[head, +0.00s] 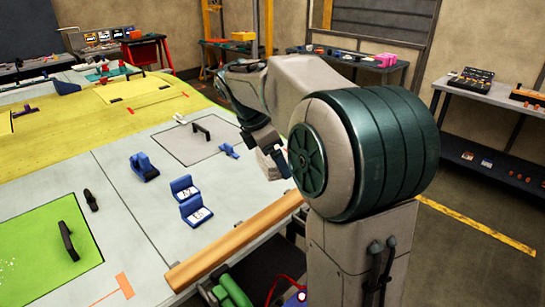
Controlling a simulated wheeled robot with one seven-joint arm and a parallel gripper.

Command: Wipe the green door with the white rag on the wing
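The green door (35,245) lies in the wing surface at the lower left, with a black handle (68,241) standing on it. Small white specks show near its left edge, at the picture's border. My gripper (277,162) hangs over the wing's right side, well to the right of the green door. It is small and partly hidden by my arm, so its opening and any hold cannot be told. I cannot make out a white rag for certain; a small whitish thing (181,119) lies by the grey panel.
Two blue blocks with white labels (185,188) (195,213), a blue tape dispenser (144,167) and a black tool (91,200) stand on the wing. The grey panel (185,145) has a handle. A wooden bar (235,240) edges the wing near me. Shelves line the walls.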

